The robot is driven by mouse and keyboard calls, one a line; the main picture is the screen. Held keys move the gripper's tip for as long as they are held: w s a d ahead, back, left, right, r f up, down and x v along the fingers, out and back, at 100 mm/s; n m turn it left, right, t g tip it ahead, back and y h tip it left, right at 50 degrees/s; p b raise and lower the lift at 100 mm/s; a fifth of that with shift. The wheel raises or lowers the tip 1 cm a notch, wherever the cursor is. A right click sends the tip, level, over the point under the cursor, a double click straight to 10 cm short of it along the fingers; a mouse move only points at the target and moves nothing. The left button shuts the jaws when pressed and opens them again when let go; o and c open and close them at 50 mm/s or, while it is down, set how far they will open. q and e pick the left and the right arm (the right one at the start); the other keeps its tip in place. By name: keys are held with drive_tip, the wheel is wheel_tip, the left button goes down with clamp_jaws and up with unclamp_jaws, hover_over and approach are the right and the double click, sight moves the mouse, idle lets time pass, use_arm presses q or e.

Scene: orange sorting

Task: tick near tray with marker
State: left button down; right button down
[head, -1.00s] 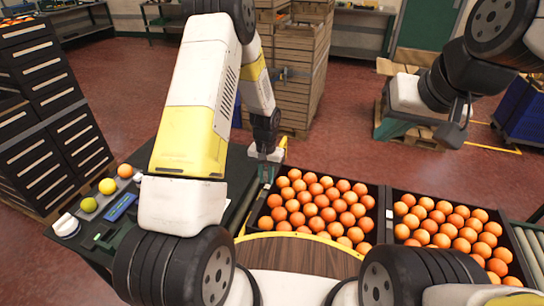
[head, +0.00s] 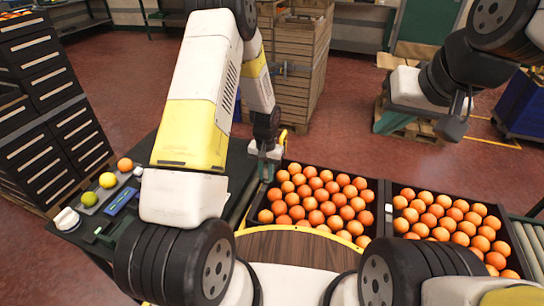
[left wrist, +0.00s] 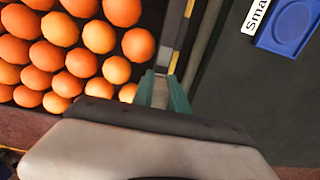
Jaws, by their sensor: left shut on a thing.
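My left gripper (head: 267,170) is at the far left corner of the left crate of oranges (head: 379,195), over the strip beside it. In the left wrist view its teal fingers (left wrist: 163,92) are close together, shut on the marker, mostly hidden between them. A yellow bit (head: 283,138) shows at the gripper in the head view. A second crate of oranges (head: 516,250) stands to the right. My right gripper (head: 387,120) hangs at upper right, away from the crates; its finger opening is not clear.
A dark bench at left carries a green fruit (head: 62,199), a yellow fruit (head: 107,180), an orange (head: 125,164) and a blue device (head: 121,201). A white label (left wrist: 256,16) and blue dish (left wrist: 290,25) show in the left wrist view. Wooden crates (head: 295,90) stand behind.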

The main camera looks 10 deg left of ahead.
use_arm(q)
drive_tip(key=shift+f, duration=0.6)
idle(1.6)
drive_tip(key=shift+w+d, duration=0.1)
drive_tip(key=shift+w, duration=0.65)
drive_tip(key=shift+s+r, duration=0.15)
drive_tip(key=shift+s, duration=0.45)
idle(0.7)
drive_tip(key=shift+r, duration=3.5)
drive_tip(key=shift+f, duration=0.1)
drive_tip(key=shift+w+f, duration=0.15)
drive_tip(key=shift+f, duration=1.35)
drive_tip(key=shift+w+f, duration=0.15)
drive_tip(key=shift+f, duration=1.35)
drive_tip(key=shift+f, duration=0.1)
